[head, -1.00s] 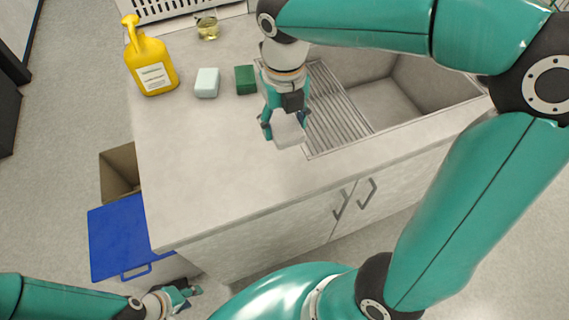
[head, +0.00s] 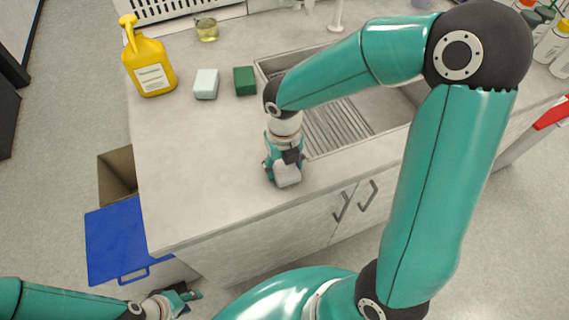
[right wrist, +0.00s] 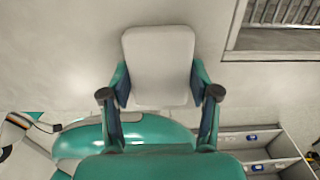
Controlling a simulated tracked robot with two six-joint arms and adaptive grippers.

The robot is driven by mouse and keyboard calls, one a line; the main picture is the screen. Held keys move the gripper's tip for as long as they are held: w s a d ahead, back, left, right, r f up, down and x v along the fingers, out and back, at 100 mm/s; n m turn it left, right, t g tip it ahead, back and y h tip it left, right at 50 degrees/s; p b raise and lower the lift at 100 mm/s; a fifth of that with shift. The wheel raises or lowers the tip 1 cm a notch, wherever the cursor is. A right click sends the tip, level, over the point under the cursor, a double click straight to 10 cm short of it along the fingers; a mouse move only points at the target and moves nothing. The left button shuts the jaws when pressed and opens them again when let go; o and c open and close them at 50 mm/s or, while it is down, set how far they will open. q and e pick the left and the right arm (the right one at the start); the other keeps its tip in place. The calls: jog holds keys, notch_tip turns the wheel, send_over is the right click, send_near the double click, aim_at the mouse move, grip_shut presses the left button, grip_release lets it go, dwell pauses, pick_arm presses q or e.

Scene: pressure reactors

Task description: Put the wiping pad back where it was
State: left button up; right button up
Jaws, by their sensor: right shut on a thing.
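The white wiping pad (head: 288,175) is held between the fingers of my right gripper (head: 285,170). The gripper is above the counter near its front edge, left of the sink. In the right wrist view the pad (right wrist: 159,65) is a pale rounded block, gripped at its sides by the two fingers of the right gripper (right wrist: 159,95). I cannot tell whether the pad touches the counter. My left gripper (head: 187,297) is low at the bottom left, off the counter and beside the bin; its fingers are too small to read.
A yellow spray bottle (head: 152,68), a pale green block (head: 206,84), a dark green block (head: 245,81) and a small glass beaker (head: 207,30) stand at the back left. The sink (head: 385,108) lies to the right. A blue-lidded bin (head: 115,245) stands on the floor. The front left counter (head: 190,190) is clear.

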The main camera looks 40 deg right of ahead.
aim_at(284, 167)
jog(key=o, duration=1.1)
notch_tip(284, 167, up, 12)
jog(key=p, duration=0.1)
dwell(0.5)
